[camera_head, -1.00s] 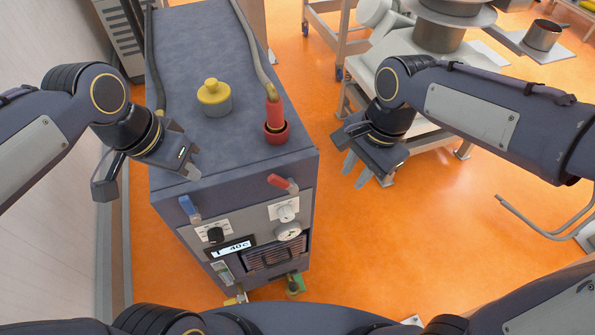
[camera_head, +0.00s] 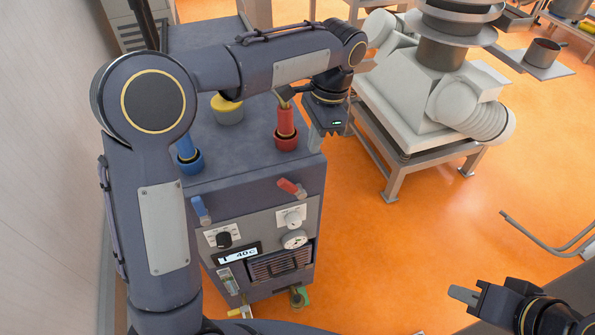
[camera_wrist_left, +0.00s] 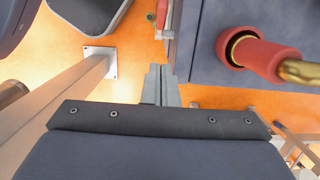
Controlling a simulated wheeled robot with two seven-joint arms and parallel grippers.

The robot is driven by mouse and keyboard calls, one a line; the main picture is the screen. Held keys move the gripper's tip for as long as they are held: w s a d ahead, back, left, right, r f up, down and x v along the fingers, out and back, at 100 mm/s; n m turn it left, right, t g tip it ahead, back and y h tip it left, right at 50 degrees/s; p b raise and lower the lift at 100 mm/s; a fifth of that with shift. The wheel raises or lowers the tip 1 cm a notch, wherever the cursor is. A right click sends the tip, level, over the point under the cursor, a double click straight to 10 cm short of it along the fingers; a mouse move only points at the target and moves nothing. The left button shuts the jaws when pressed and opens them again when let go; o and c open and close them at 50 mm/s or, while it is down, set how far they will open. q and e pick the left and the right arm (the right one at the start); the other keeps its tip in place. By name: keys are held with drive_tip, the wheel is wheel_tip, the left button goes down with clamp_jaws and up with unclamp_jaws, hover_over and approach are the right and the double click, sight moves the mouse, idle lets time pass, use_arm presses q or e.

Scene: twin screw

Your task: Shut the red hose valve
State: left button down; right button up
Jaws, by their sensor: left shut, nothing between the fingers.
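The grey-blue cabinet (camera_head: 255,165) has a red lever valve (camera_head: 290,187) on its upper front edge, slanting down to the right. A small red piece (camera_wrist_left: 161,14) at the top of the left wrist view looks like this lever. The red hose end (camera_head: 285,122) sits in a red collar on the cabinet top; it also shows in the left wrist view (camera_wrist_left: 262,55). My left gripper (camera_head: 333,122) is beside the cabinet's right edge, near the red hose, apart from the lever. Its fingers (camera_wrist_left: 160,85) are shut and empty. My right gripper (camera_head: 465,295) is low at the right, away from the cabinet; its jaw opening is unclear.
A blue lever (camera_head: 201,209) and a blue hose end (camera_head: 188,155) are on the cabinet's left. A yellow cap (camera_head: 227,108) is on top. A white machine (camera_head: 405,100) on a metal stand is at the right. Orange floor is free between them.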

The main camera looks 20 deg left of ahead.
use_arm(q)
approach(293, 184)
wheel_tip(293, 184, down, 3)
drive_tip(key=w+d, duration=0.1)
drive_tip(key=d, duration=0.1)
drive_tip(key=shift+s+a+f+p, duration=0.35)
drive_tip(key=shift+s+a+f, duration=0.05)
drive_tip(key=shift+a+f, duration=0.3)
drive_tip(key=shift+s+a+f+p, duration=0.3)
drive_tip(key=shift+s+a+f, duration=0.1)
drive_tip(key=shift+a+f, duration=0.25)
